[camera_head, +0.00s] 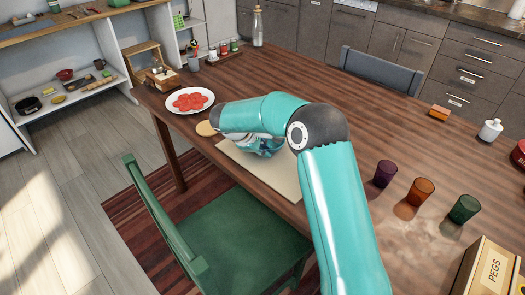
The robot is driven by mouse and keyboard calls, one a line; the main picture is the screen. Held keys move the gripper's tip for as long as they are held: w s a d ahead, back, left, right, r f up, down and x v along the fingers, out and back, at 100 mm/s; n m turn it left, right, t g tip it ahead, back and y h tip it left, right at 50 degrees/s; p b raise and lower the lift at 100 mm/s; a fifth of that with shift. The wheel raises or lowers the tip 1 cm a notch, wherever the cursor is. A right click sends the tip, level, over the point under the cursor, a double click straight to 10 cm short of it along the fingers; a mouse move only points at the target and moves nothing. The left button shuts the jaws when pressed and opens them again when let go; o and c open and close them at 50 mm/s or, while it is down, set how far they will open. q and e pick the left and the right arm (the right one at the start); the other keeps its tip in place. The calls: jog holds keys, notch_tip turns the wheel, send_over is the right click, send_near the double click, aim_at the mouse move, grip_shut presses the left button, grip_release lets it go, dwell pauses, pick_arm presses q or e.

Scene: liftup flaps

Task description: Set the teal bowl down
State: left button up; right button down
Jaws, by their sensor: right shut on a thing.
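My right arm reaches in from the bottom, and its teal links cover much of the view ahead of the bowl. The teal bowl (268,151) shows below the forearm, over the beige mat (281,182) near the table's left edge. My right gripper (257,139) is mostly hidden behind the arm, at the bowl, and is shut on it. I cannot tell whether the bowl touches the mat. My left gripper is out of view.
A plate of red slices (190,100) and a round tan disc (206,129) lie left of the bowl. Purple (385,173), orange (420,191) and green (463,209) cups stand right of my arm. A green chair (226,240) is at the near side.

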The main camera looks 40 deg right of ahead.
jog(key=c, duration=1.5)
grip_release()
jog(key=shift+r, duration=0.1)
jog(key=v, duration=1.2)
jog(key=shift+a+p, duration=0.1)
jog(key=shift+p, duration=0.3)
